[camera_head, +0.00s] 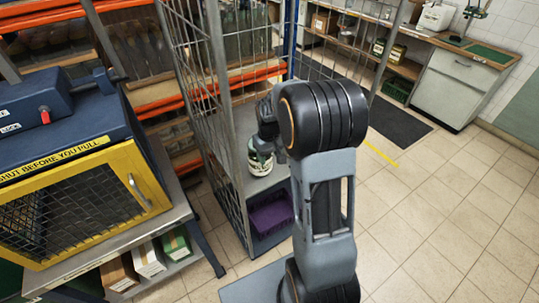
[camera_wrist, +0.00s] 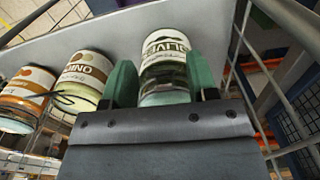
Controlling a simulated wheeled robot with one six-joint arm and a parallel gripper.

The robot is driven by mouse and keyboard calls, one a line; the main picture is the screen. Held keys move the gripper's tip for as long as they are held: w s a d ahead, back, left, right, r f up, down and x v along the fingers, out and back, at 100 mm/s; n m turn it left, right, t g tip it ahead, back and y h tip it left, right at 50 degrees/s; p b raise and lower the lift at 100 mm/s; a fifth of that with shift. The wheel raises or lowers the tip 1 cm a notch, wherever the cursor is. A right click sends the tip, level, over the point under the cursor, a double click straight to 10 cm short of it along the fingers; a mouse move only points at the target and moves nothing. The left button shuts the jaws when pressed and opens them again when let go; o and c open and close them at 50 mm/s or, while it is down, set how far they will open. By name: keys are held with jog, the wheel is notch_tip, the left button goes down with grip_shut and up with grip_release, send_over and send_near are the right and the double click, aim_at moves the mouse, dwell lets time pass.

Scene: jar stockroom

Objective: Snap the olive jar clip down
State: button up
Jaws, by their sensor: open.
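The olive jar (camera_wrist: 165,58), with a cream label reading OLIV and a pale green end, stands on the grey shelf (camera_wrist: 210,18) in the wrist view. My gripper (camera_wrist: 160,75) is open, with one green finger on each side of this jar. I cannot tell whether the fingers touch it. Its clip cannot be made out; the gripper body hides part of the near end. In the head view my gripper (camera_head: 261,143) is at the shelf inside the wire cage, above a pale jar (camera_head: 259,168), and my arm hides much of the area.
Two more jars, one cream-labelled (camera_wrist: 80,82) with a wire loop and one with a brown label (camera_wrist: 24,98), stand left of it. Wire cage sides (camera_head: 228,130) rise close by. A purple crate (camera_head: 271,217) sits below the shelf.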

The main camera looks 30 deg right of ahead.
jog(key=c, duration=0.9)
jog(key=shift+f+b, duration=0.15)
jog(key=shift+b, duration=0.2)
jog(key=f+t+b, duration=0.2)
jog(key=t+b, duration=0.3)
jog(key=b, duration=1)
jog(key=s+f+t+b, duration=0.1)
jog(key=t+b, duration=0.4)
jog(key=b, duration=1)
jog(key=f+t+y+b, duration=0.1)
jog(key=f+t+b, duration=0.2)
jog(key=b, duration=1.2)
jog(key=shift+s+t, duration=0.2)
jog(key=shift+t, duration=1.3)
jog(key=shift+w+f+t, duration=0.2)
jog(key=shift+w+t, duration=0.05)
jog(key=shift+t, duration=0.7)
jog(key=shift+w+f+t, duration=0.2)
jog(key=shift+t, duration=0.75)
